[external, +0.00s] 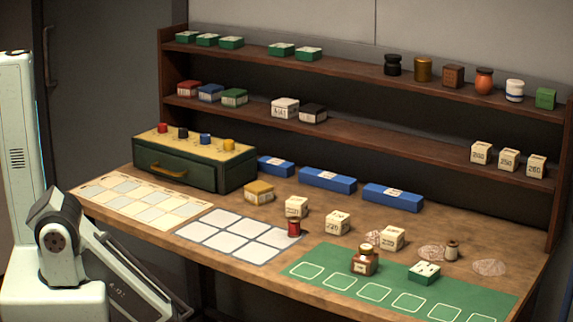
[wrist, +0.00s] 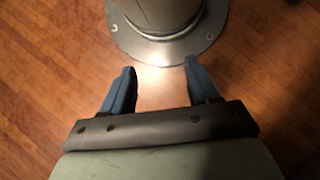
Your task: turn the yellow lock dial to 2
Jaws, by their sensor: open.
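The yellow lock dial (external: 228,145) is the rightmost of several coloured knobs on top of the green box (external: 178,170) at the left of the table. The dial is small here, and I cannot read its setting. The other knobs are black (external: 162,128), red (external: 183,134) and blue (external: 205,139). My gripper (wrist: 160,83) shows in the wrist view, open and empty, with its blue fingers apart above a wooden floor. It is away from the box. In the external view my arm is folded at the lower left and my gripper is out of sight.
A cream card grid (external: 88,187) lies in front. Shelves (external: 350,123) rise behind. A round base plate (wrist: 213,43) lies on the floor.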

